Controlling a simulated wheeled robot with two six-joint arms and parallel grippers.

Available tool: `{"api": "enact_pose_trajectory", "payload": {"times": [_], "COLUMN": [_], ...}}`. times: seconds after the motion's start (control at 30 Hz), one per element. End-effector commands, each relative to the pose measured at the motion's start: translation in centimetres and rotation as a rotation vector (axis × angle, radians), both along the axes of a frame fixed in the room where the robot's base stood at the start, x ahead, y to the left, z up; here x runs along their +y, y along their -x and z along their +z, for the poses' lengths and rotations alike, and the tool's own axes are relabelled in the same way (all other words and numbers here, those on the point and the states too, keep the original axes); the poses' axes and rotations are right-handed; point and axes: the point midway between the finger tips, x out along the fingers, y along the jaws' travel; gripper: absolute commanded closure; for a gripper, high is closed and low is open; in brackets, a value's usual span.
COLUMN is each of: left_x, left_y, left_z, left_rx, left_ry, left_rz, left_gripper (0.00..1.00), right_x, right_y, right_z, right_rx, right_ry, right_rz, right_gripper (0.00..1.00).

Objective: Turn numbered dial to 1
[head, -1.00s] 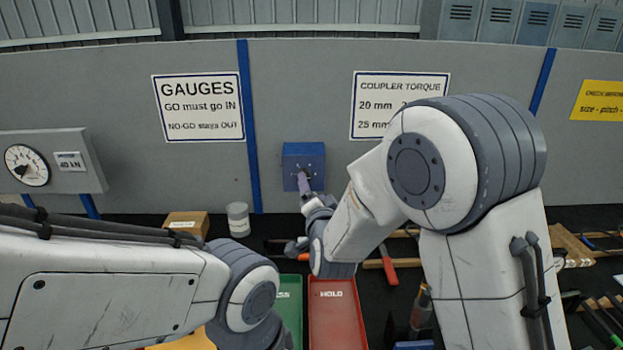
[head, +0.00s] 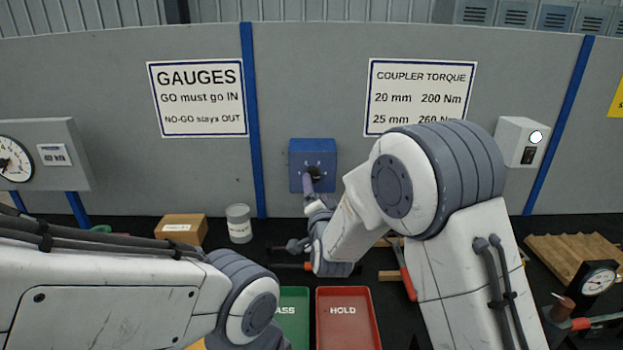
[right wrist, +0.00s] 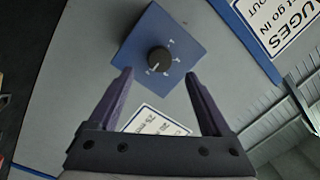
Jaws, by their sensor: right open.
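The numbered dial is a round black knob (right wrist: 159,60) on a blue box (head: 325,155) fixed to the grey wall panel. In the right wrist view the blue box (right wrist: 165,25) looks tilted, with small white marks around the knob; they are too small to read surely. A pale pointer line on the knob points toward the lower left in that view. My right gripper (right wrist: 158,82) is open and empty, its two purple fingers apart, short of the knob. In the head view the right gripper (head: 308,184) partly covers the knob. My left gripper is out of view.
A green tray (head: 292,298) and a red HOLD tray (head: 343,293) lie below on the dark bench. A cardboard box (head: 182,228) and a grey tub (head: 239,222) stand left of the blue box. Tools lie behind my right arm.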

Motion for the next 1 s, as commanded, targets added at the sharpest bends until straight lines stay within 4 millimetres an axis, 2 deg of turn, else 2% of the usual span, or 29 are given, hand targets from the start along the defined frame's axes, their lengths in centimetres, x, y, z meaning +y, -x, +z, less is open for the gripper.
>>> {"api": "enact_pose_trajectory", "payload": {"times": [0.1,0.3,0.5,0.73,0.77,0.8,0.97,1.0], "left_x": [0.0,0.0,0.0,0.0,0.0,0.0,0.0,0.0], "left_y": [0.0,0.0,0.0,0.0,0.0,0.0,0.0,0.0], "left_z": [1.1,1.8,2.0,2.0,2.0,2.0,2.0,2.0], "left_rx": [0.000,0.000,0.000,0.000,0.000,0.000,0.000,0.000], "left_ry": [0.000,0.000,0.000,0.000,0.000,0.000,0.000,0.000], "left_rz": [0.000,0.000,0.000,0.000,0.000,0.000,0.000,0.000], "left_gripper": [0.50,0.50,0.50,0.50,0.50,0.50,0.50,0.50], "right_x": [0.1,0.5,0.8,0.9,1.0,1.0,1.0,1.0], "right_y": [-2.4,-5.3,-6.3,-6.4,-6.4,-6.4,-6.4,-6.4], "right_z": [0.2,0.1,0.0,-0.1,-0.1,0.0,0.0,0.0], "right_rx": [0.000,0.001,0.001,0.001,0.001,0.001,0.001,0.001], "right_ry": [0.000,0.001,0.001,0.001,0.001,0.001,0.001,0.001], "right_rz": [-0.002,-0.001,0.002,0.003,0.004,0.004,0.004,0.004], "right_gripper": [0.18,0.18,0.18,0.18,0.21,0.37,0.98,1.00]}}
